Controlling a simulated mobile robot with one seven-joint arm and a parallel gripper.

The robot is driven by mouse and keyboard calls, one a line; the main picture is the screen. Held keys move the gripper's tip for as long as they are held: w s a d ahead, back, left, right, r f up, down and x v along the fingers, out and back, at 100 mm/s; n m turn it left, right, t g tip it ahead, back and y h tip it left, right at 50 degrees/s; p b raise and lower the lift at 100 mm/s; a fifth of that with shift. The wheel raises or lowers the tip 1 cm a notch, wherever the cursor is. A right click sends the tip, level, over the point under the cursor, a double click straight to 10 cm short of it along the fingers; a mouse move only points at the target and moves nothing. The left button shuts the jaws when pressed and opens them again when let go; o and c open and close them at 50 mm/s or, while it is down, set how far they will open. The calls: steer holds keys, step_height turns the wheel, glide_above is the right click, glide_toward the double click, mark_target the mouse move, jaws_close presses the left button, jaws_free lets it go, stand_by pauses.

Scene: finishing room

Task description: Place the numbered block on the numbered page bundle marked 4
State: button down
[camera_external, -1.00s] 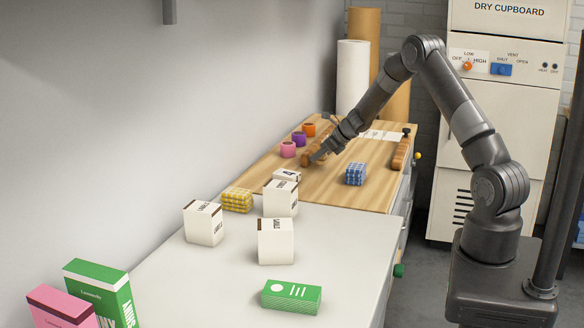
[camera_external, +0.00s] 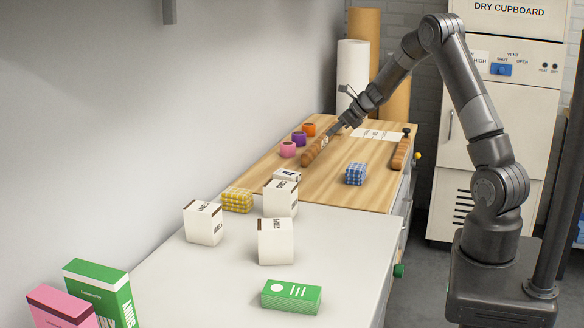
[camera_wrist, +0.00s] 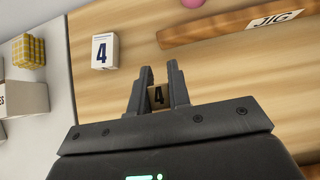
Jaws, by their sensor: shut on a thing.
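My gripper (camera_external: 335,130) is above the wooden bench at its far left part. In the wrist view my gripper (camera_wrist: 158,88) is shut on a small brown numbered block (camera_wrist: 158,97) marked with a black 4. The block is partly hidden by the fingers. The white page bundle marked 4 (camera_wrist: 102,51) lies on the bench to the upper left of the fingers, apart from the held block. In the outside view the bundle (camera_external: 287,175) lies near the front left edge of the wooden top. Nothing is seen on top of it.
A long wooden jig (camera_wrist: 250,27) lies near the gripper. Several white boxes (camera_external: 276,241), a yellow checked stack (camera_external: 237,200) and a green bundle (camera_external: 291,297) are nearer the front. A blue checked stack (camera_external: 356,174) is right of the bundle. Small cups (camera_external: 288,149) stand along the wall.

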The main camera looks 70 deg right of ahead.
steer(key=w+a+r, duration=0.1)
steer(key=w+a, duration=0.4)
steer(key=a, duration=0.2)
glide_above(282, 173)
step_height(282, 173, down, 6)
steer(key=shift+s+f, duration=0.1)
steer(key=shift+f, duration=2)
steer(key=shift+f, duration=0.1)
steer(key=c, duration=1.3)
jaws_free()
steer(key=shift+c, duration=0.2)
